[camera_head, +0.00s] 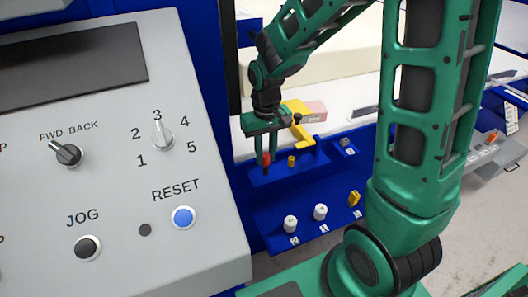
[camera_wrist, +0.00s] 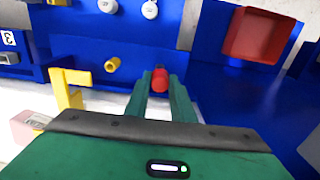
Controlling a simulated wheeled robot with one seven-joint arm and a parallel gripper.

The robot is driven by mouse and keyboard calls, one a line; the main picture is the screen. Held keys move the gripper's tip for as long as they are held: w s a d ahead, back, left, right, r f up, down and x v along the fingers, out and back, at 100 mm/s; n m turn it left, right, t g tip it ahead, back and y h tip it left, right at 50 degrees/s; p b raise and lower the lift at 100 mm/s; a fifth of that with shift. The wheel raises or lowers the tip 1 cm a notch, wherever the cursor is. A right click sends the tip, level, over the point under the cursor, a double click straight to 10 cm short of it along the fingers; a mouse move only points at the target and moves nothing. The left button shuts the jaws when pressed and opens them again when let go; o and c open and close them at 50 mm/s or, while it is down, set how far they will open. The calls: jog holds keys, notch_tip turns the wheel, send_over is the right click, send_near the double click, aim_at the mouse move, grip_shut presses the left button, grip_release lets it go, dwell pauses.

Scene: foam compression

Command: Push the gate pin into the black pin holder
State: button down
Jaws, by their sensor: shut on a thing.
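My gripper (camera_head: 266,160) hangs downward at the blue ledge in the head view. Its two green fingers are shut on a short red pin (camera_head: 267,157), which looks like the gate pin. In the wrist view the red pin (camera_wrist: 160,78) sits between the tips of my gripper (camera_wrist: 161,88), in front of the blue panel. Its far end is hidden. I cannot make out a black pin holder for certain; the area just below the pin is too small and dark to tell.
A yellow peg (camera_head: 291,161) and a yellow bracket (camera_head: 300,125) stand just right of my gripper. White knobs (camera_head: 291,224) and a yellow block (camera_head: 354,198) sit on the lower blue shelf. The grey control panel (camera_head: 110,215) fills the left. A red square (camera_wrist: 258,34) shows in the wrist view.

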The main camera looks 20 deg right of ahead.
aim_at(266, 154)
jog(key=shift+f, duration=0.75)
jog(key=c, duration=1.4)
grip_release()
jog(key=shift+c, duration=0.2)
jog(key=shift+r, duration=0.15)
jog(key=shift+r, duration=2.9)
notch_tip(266, 154, up, 11)
jog(key=s+d+f+m, duration=0.2)
jog(key=s+d+m, duration=0.1)
jog(key=s+d, duration=0.5)
jog(key=s+d+f+m, duration=0.2)
jog(key=s+d, duration=0.7)
jog(key=s, duration=0.6)
jog(key=shift+s+d+m, duration=0.15)
jog(key=shift+s+m, duration=0.05)
jog(key=shift+m, duration=0.5)
